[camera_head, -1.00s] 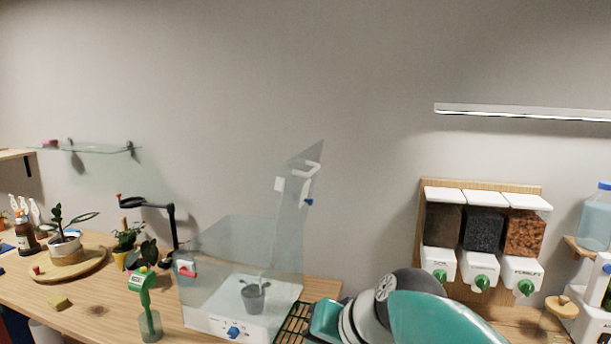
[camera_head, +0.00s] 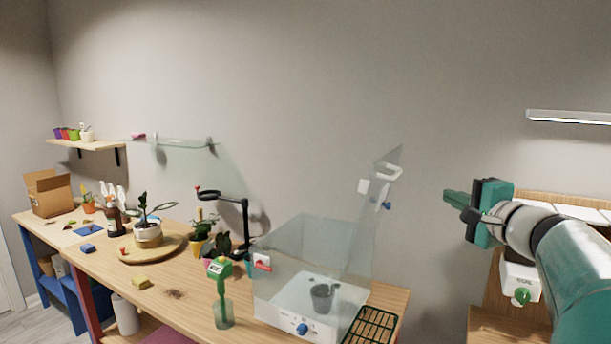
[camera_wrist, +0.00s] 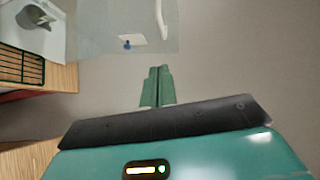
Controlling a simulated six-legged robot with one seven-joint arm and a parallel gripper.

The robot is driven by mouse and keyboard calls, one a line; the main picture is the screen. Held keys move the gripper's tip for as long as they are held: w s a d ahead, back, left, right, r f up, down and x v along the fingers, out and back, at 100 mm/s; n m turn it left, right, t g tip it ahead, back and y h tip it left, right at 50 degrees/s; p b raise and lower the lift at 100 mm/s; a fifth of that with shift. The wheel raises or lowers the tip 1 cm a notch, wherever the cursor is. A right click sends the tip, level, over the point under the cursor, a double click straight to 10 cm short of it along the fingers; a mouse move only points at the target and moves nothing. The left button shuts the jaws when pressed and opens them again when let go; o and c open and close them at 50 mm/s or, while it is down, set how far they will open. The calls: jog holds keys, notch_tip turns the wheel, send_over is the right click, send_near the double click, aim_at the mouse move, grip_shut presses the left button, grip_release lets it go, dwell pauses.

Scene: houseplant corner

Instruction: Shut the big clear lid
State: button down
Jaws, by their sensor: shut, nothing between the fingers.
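The big clear lid (camera_head: 384,215) stands open, tilted up at the right side of the clear propagator box (camera_head: 312,262). A white handle (camera_head: 388,172) sits near its top edge.
A green rack (camera_head: 372,326) lies right of the box. Dispensers (camera_head: 520,285) hang at the right. The air between gripper and lid looks clear.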

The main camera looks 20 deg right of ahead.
send_near(399, 173)
jog(key=w+d, duration=0.3)
jog(key=shift+w+a+f+h, duration=0.15)
jog(key=shift+w+a+h, duration=0.25)
jog(key=shift+w+a, duration=0.8)
jog(key=shift+w, duration=0.15)
jog(key=shift+d, duration=0.1)
jog(key=shift+w, duration=0.15)
